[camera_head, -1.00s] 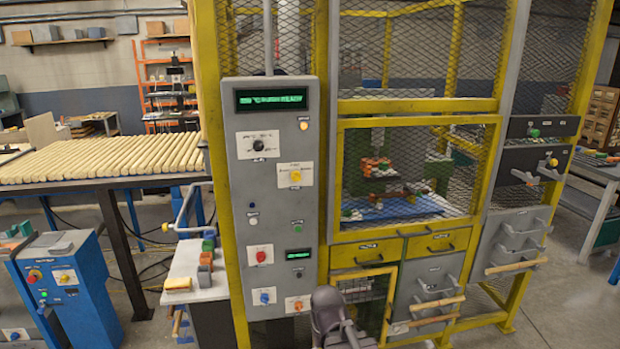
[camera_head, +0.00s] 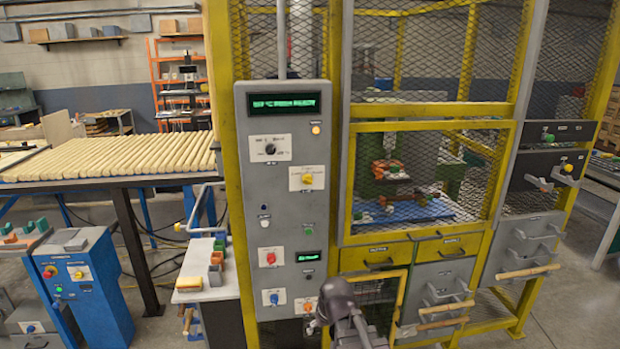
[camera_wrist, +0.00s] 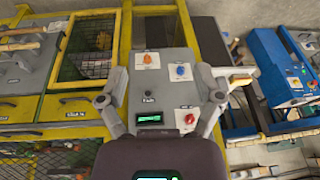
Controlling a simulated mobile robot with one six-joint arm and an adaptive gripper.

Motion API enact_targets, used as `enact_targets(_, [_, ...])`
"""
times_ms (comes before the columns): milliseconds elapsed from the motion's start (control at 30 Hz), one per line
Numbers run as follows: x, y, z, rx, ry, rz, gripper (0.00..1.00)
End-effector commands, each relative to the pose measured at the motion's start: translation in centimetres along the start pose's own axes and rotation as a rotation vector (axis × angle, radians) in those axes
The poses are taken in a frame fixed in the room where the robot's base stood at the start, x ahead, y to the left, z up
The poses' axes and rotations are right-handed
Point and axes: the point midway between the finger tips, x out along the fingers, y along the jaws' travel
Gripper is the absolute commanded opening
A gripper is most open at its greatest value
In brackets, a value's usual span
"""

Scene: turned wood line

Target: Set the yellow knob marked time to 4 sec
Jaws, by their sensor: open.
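A yellow knob (camera_head: 307,179) sits on a white label plate in the upper part of the grey control panel (camera_head: 286,205). Its marking and pointer are too small to read. The yellow knob is not seen in the wrist view. My gripper (camera_wrist: 160,98) is open and empty, its fingers spread before the panel's lower part. In the head view my gripper (camera_head: 335,305) is low at the panel's lower right, well below the yellow knob. Between and beyond the fingers are an orange knob (camera_wrist: 148,58), a blue knob (camera_wrist: 181,70), a red knob (camera_wrist: 190,118) and a small display (camera_wrist: 150,117).
A black knob (camera_head: 270,149) sits above and left of the yellow one. Another yellow knob (camera_head: 78,274) is on the blue cabinet (camera_head: 95,310) at left. The yellow mesh cage (camera_head: 430,110) and drawers with protruding handles stand right of the panel.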

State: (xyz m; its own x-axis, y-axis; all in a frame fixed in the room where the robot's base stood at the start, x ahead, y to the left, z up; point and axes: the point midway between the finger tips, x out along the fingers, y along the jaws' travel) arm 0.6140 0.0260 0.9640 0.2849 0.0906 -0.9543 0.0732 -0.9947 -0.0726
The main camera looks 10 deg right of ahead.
Motion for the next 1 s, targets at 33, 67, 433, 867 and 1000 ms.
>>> enact_targets(33, [-0.8, -0.3, -2.3, -0.011, 0.064, -0.013, 0.84])
enact_targets(67, [-1.1, -0.4, -3.4, -0.018, 0.104, -0.022, 0.84])
enact_targets(433, [-7.1, -1.5, -17.4, -0.054, 0.63, -0.068, 0.84])
enact_targets(867, [-17.1, 0.4, -28.5, 0.013, 1.161, 0.019, 0.84])
enact_targets(1000, [-18.9, 0.9, -29.8, 0.035, 1.246, 0.045, 0.84])
